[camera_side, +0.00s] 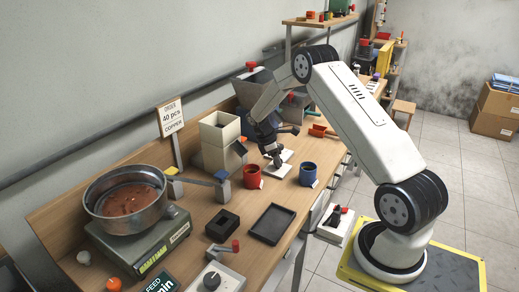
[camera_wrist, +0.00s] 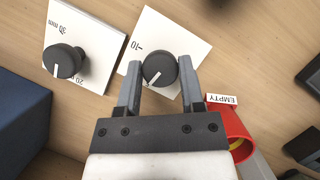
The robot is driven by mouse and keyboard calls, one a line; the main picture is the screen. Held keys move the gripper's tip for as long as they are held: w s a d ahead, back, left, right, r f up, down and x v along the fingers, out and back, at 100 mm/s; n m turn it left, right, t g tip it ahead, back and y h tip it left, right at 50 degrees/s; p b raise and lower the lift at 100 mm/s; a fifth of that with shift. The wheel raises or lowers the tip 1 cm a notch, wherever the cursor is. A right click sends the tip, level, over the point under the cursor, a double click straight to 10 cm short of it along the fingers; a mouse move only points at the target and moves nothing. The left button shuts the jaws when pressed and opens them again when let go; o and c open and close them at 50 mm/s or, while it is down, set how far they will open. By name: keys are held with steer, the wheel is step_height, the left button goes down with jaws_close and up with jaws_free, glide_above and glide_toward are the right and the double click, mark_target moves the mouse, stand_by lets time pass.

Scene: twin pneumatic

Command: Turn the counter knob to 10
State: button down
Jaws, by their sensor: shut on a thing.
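The counter knob (camera_wrist: 160,70) is a dark round knob with a white pointer line, on a white plate (camera_wrist: 150,28) in the wrist view. The plate carries a "10" mark at the knob's upper left. The pointer line points to the lower left, away from that mark. My gripper (camera_wrist: 160,64) has one finger on each side of the knob and is shut on it. In the side view my gripper (camera_side: 275,161) is down at the white plate (camera_side: 286,165) on the bench, and the knob is hidden or too small to make out.
A second dark knob (camera_wrist: 62,62) sits on a plate marked in mm, left of my gripper. A red cup (camera_wrist: 238,140) by an "EMPTY" label is close on the right.

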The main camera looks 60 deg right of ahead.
steer(key=m+y, duration=0.1)
steer(key=m, duration=0.3)
steer(key=shift+d+g, duration=0.1)
steer(key=shift+g, duration=0.3)
steer(key=m+y, duration=0.2)
steer(key=m, duration=0.4)
steer(key=m+y, duration=0.1)
steer(key=m, duration=0.1)
steer(key=shift+d+m+y, duration=0.15)
steer(key=shift+m+y, duration=0.15)
steer(key=m+t+y, duration=0.1)
steer(key=m, duration=0.2)
steer(key=shift+m, duration=0.4)
steer(key=shift+c, duration=1)
jaws_free()
